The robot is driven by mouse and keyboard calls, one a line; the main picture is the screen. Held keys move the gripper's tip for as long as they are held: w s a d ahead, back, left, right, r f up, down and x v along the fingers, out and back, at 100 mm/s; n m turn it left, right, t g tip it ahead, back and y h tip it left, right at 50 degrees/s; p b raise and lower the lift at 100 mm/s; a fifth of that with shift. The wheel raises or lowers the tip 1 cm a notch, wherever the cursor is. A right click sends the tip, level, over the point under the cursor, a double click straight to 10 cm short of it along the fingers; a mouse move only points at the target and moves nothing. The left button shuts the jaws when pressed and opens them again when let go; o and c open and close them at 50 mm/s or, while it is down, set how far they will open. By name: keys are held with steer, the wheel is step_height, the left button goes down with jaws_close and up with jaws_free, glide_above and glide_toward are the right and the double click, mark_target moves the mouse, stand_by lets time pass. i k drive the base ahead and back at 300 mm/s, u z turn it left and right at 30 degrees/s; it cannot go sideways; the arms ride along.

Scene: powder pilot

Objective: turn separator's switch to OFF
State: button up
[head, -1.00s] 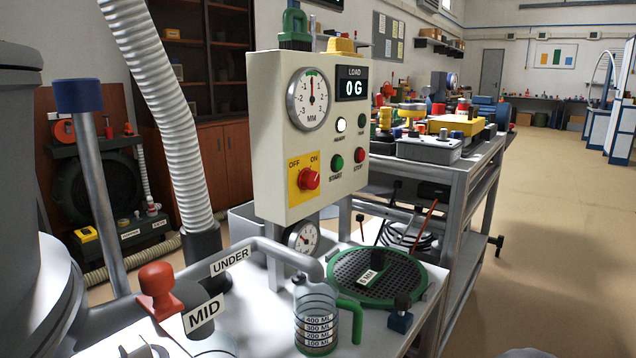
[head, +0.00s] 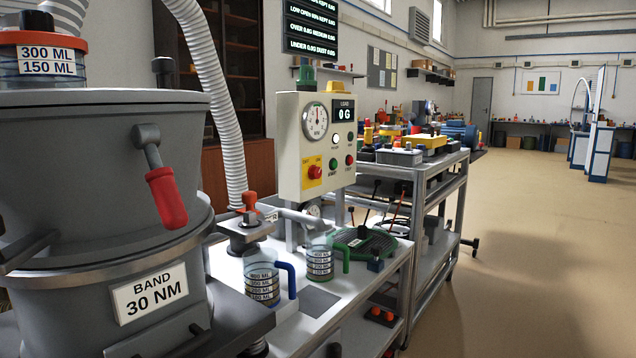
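The separator's control box (head: 290,150) is a cream panel on a post at the centre of the head view. Its switch is a red knob (head: 315,172) on a yellow plate low on the left of the panel face. The plate has OFF at its upper left and ON at its upper right. The knob is too small here to tell which way it points. A green START button (head: 333,165) and a red STOP button (head: 349,160) sit to its right. The load display (head: 344,114) reads 0 G. My gripper is not in view.
A large grey vessel (head: 95,150) with a red-handled lever (head: 166,195) fills the left. Measuring jugs (head: 262,280) and a green round sieve (head: 365,243) stand on the bench below the box. A cluttered cart (head: 440,165) stands behind. The floor at right (head: 530,260) is clear.

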mark_target(315, 172)
steer(key=z, duration=0.65)
steer(key=i, duration=0.75)
steer(key=u, duration=0.25)
